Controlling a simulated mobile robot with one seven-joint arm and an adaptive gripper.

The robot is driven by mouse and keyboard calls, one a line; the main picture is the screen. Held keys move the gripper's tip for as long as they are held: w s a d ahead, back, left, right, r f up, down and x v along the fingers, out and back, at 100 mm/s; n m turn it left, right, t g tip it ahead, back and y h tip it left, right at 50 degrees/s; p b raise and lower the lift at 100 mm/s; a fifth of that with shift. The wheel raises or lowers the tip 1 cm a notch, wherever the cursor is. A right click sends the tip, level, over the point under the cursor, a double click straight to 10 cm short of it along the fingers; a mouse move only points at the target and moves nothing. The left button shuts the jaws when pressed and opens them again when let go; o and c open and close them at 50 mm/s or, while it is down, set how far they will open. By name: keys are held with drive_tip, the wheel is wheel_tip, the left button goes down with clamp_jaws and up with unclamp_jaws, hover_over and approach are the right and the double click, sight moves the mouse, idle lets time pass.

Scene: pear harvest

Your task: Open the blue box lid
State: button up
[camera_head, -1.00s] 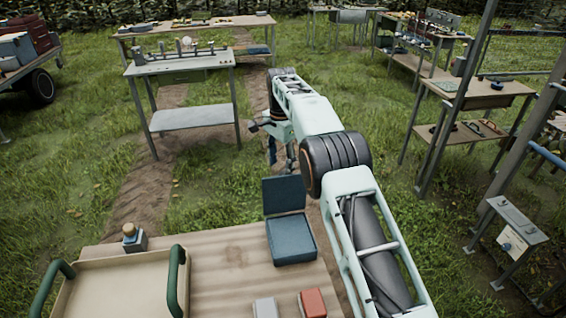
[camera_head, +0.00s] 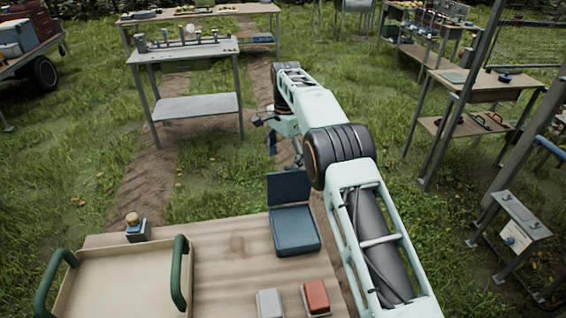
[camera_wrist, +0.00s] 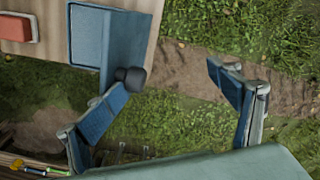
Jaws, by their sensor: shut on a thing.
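The blue box (camera_head: 296,232) sits on the right part of the wooden table in front of me. Its blue lid (camera_head: 289,188) stands raised at the far edge, hinged open. In the wrist view the box (camera_wrist: 86,34) and the lid (camera_wrist: 124,38) are at upper left, with a dark knob (camera_wrist: 131,78) at the lid's outer edge. My gripper (camera_wrist: 170,74) is beside the lid. Its left finger touches or overlaps the knob, its right finger stands well apart over grass, and the exact contact is unclear.
A tray (camera_head: 125,285) with green handles lies at the table's left. A grey block (camera_head: 270,303) and a red block (camera_head: 316,297) lie near the box. A small bottle-like item (camera_head: 136,228) stands behind the tray. A grey workbench (camera_head: 185,55) stands beyond, across grass.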

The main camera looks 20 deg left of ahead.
wheel_tip(320, 180, up, 5)
drive_tip(key=shift+r, duration=0.15)
drive_tip(key=c, duration=0.6)
drive_tip(key=shift+s+a+r, duration=0.1)
drive_tip(key=shift+a+r, duration=0.05)
drive_tip(key=shift+r, duration=0.35)
drive_tip(key=shift+c, duration=0.2)
